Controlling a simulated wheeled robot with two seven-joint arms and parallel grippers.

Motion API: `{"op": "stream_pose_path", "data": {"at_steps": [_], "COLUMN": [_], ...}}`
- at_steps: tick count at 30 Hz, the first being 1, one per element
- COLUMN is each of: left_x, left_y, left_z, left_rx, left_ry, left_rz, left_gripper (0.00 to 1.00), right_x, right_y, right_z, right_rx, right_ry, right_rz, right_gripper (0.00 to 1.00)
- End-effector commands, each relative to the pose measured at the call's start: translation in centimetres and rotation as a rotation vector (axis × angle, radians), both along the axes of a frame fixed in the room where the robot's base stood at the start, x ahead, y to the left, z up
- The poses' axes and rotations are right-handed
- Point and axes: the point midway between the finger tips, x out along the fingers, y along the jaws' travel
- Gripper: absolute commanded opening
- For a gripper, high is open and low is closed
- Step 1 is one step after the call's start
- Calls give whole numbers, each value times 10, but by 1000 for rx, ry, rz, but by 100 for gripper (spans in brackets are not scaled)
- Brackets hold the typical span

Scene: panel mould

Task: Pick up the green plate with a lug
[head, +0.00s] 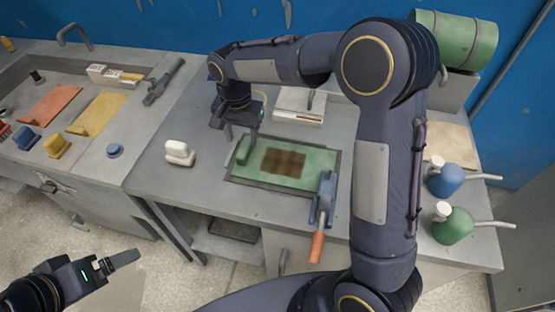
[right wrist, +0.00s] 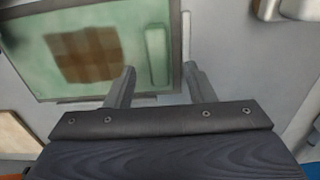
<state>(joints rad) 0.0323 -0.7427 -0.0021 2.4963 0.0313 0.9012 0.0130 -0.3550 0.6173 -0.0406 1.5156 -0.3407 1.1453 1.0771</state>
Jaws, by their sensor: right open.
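The green plate (head: 318,160) lies flat in a dark-edged mould frame on the bench and has a brown checked patch at its middle. Its lug (head: 243,150) is a raised pale green bar near the plate's left end. The plate (right wrist: 55,85) and lug (right wrist: 156,55) also show in the right wrist view. My right gripper (head: 241,143) is over the lug end, open; in the wrist view its two fingers (right wrist: 159,72) stand apart, with the lug between their lines. Contact cannot be told. My left gripper (head: 125,259) is low at the left, away from the bench; its opening is unclear.
An orange-handled clamp (head: 322,205) stands at the mould's right front corner. A white block (head: 179,153) sits to its left. Blue (head: 445,180) and green (head: 452,224) spouted bottles stand at right. Orange (head: 50,103) and yellow (head: 97,113) plates lie on the left bench.

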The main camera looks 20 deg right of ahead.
Motion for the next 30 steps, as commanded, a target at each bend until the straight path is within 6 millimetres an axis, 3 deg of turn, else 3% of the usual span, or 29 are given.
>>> {"op": "stream_pose_path", "data": {"at_steps": [9, 18, 30], "left_x": [0, 0, 0], "left_y": [0, 0, 0], "left_z": [5, 5, 5], "left_rx": [0, 0, 0], "left_ry": [0, 0, 0], "left_rz": [0, 0, 0], "left_gripper": [87, 87, 87], "right_x": [-2, -2, -1], "right_y": [-2, -2, -2], "right_z": [-44, -51, -50], "right_rx": [-1, 1, 1], "right_ry": [3, 1, 0], "right_rz": [0, 1, 1], "right_gripper": [49, 49, 0]}}
